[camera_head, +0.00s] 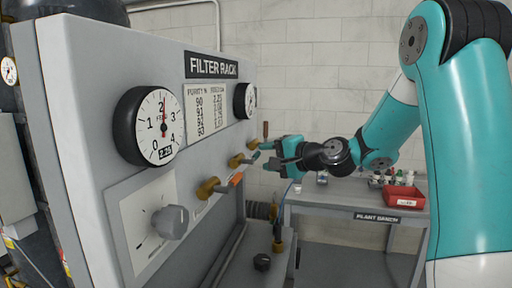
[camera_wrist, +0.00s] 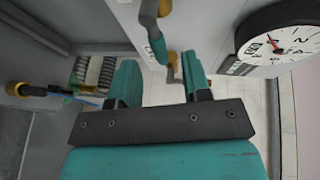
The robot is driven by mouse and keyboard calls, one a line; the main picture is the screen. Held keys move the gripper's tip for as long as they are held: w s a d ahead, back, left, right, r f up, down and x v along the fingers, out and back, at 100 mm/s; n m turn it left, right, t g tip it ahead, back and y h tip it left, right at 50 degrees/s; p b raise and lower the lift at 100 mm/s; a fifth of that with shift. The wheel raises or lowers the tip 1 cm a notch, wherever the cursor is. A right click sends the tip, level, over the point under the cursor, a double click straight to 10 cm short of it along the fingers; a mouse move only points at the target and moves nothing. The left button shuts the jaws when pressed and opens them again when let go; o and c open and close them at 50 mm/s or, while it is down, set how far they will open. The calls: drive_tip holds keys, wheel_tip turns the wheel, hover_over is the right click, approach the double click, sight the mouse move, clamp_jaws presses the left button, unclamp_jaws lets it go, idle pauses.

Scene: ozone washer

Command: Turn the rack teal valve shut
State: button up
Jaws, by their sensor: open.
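The teal valve (camera_head: 237,160) is a brass body on the filter rack's front, the middle one in a row of valves. A small teal lever shows at its right, close to my gripper. My gripper (camera_head: 268,155) is open, with its teal fingers pointing at the rack near this valve. In the wrist view my gripper (camera_wrist: 160,82) shows two spread fingers with a brass fitting (camera_wrist: 172,58) between and beyond their tips. The right finger partly hides what lies behind it. I cannot tell whether the fingers touch the lever.
An orange-handled valve (camera_head: 208,188) and a grey knob (camera_head: 171,221) sit nearer on the filter rack (camera_head: 75,110). A brown-handled valve (camera_head: 254,143) is farther along. Gauges (camera_head: 158,126) are above. A plant bench (camera_head: 350,200) with a red bin (camera_head: 404,197) stands behind.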

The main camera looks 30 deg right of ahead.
sight(259, 156)
drive_tip(key=shift+p+x, duration=0.7)
drive_tip(key=shift+x, duration=1.5)
clamp_jaws()
